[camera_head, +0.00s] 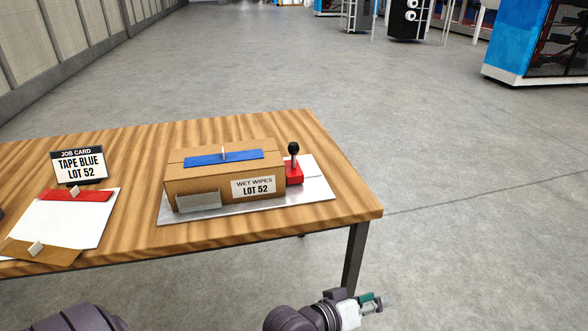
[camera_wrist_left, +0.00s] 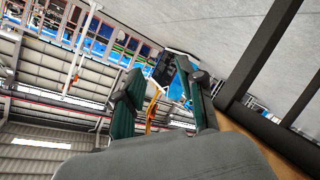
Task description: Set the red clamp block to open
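The red clamp block (camera_head: 293,173) sits on a light metal plate (camera_head: 316,189) on the wooden table, at the right end of a cardboard box (camera_head: 219,181). A dark lever with a black ball knob (camera_head: 293,148) stands about upright on the block. My left gripper (camera_head: 378,302) is low in front of the table's right end, below the table top and well apart from the clamp. In the left wrist view its two green fingers (camera_wrist_left: 160,104) are spread with nothing between them. My right gripper is not in view.
The box carries a blue strip (camera_head: 224,158) on top and a "WET WIPES LOT 52" label. A job card (camera_head: 79,166) reading "TAPE BLUE LOT 52" stands at left, behind a white sheet (camera_head: 72,218) with red and brown strips. The table leg (camera_head: 354,258) is near my gripper. Floor right is clear.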

